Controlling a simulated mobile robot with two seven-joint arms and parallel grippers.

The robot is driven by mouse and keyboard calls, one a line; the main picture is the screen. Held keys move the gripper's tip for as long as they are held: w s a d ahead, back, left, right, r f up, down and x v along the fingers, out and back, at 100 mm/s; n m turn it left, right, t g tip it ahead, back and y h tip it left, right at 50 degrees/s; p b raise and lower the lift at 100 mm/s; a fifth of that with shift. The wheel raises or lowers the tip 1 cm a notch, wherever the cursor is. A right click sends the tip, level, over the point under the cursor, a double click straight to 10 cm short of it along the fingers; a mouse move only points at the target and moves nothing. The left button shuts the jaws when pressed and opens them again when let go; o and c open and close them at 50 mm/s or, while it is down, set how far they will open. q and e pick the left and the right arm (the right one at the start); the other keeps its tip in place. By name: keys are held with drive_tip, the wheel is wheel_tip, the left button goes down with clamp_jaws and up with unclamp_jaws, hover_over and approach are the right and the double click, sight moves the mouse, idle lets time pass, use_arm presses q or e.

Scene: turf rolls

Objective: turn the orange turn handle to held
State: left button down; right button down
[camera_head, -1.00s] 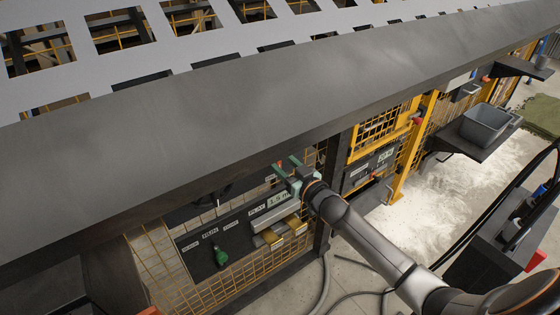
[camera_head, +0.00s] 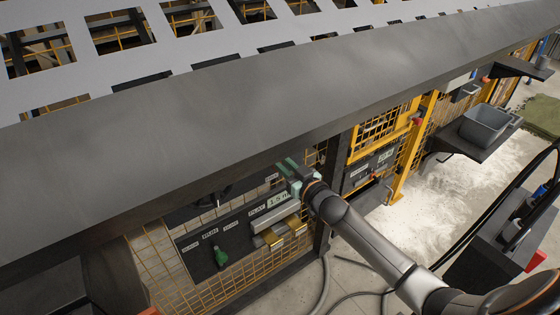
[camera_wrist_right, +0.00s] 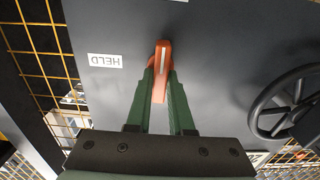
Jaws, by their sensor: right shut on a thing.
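The orange turn handle (camera_wrist_right: 161,62) stands out from a dark grey panel (camera_wrist_right: 215,40) in the right wrist view. A pale line runs along it, nearly upright in the picture. A white HELD label (camera_wrist_right: 105,61), upside down in this view, is on the panel to the handle's left. My right gripper (camera_wrist_right: 160,82) is shut on the handle, one green finger on each side. In the head view my right gripper (camera_head: 290,172) is at the panel under the grey beam, and the handle cannot be made out there. My left gripper is not in view.
A black handwheel (camera_wrist_right: 287,103) is right of the handle in the wrist view. In the head view, a lower panel has a green handle (camera_head: 220,256) and a display (camera_head: 278,199). A long grey beam (camera_head: 200,125) overhangs the panels. A grey bin (camera_head: 486,126) stands on a shelf.

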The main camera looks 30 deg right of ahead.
drive_tip(key=shift+n, duration=0.4)
drive_tip(key=n, duration=1.7)
drive_tip(key=shift+a+f+b, duration=0.35)
drive_tip(key=shift+f, duration=0.05)
drive_tip(key=c, duration=0.8)
unclamp_jaws()
drive_tip(key=shift+s, duration=0.1)
drive_tip(key=s+d, duration=0.1)
drive_tip(key=s, duration=1.1)
drive_tip(key=shift+s+d, duration=0.15)
drive_tip(key=shift+d, duration=0.25)
